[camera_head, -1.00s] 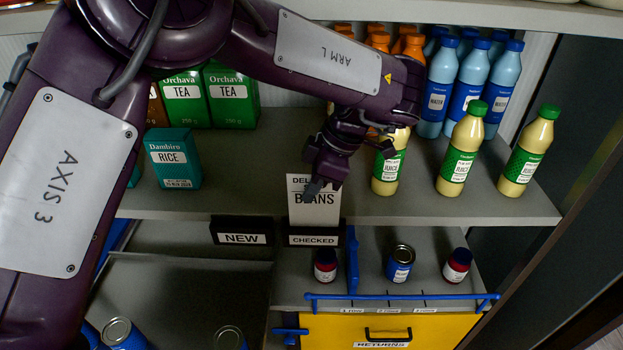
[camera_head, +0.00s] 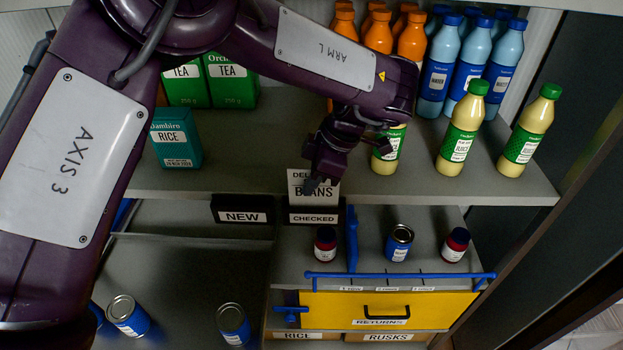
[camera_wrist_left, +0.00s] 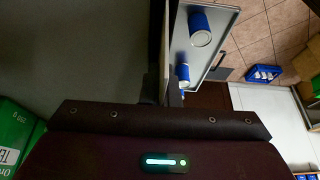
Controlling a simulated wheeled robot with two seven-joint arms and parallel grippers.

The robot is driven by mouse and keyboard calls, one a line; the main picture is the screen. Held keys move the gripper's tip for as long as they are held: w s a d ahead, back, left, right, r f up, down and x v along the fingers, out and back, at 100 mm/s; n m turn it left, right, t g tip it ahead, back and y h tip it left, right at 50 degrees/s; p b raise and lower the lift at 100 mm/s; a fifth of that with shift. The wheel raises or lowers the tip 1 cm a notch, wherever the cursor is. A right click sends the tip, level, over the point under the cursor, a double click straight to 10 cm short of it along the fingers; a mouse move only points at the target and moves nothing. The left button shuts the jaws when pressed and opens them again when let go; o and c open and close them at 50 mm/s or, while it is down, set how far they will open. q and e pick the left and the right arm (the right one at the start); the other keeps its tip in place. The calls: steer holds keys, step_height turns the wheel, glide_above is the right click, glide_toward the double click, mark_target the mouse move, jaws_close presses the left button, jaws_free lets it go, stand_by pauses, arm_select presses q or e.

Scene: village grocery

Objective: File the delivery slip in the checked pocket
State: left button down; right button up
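The delivery slip (camera_head: 327,189), a white card reading BEANS, stands upright at the black pocket marked CHECKED (camera_head: 342,217). Its lower edge is hidden behind the pocket's front. My left gripper (camera_head: 317,186) is at the slip's upper part, one finger in front of the card and the other hidden. In the left wrist view the two fingertips (camera_wrist_left: 164,94) are close together with the thin card edge (camera_wrist_left: 167,42) between them. The black pocket marked NEW (camera_head: 242,210) is just left of the CHECKED one. My right gripper is not in view.
Juice bottles (camera_head: 460,135) and a rice box (camera_head: 176,138) stand on the shelf above the pockets. Below are small jars, a can (camera_head: 399,243), a blue rail (camera_head: 400,276) and a yellow returns drawer (camera_head: 440,309). More cans (camera_head: 232,322) stand at lower left.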

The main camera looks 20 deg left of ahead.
arm_select(q)
steer(key=c, duration=1.6)
jaws_free()
steer(key=v, duration=0.7)
steer(key=shift+w+d+r+b, duration=0.1)
steer(key=shift+d+r+b, duration=0.05)
steer(key=shift+r+b, duration=0.25)
steer(key=shift+f, duration=0.1)
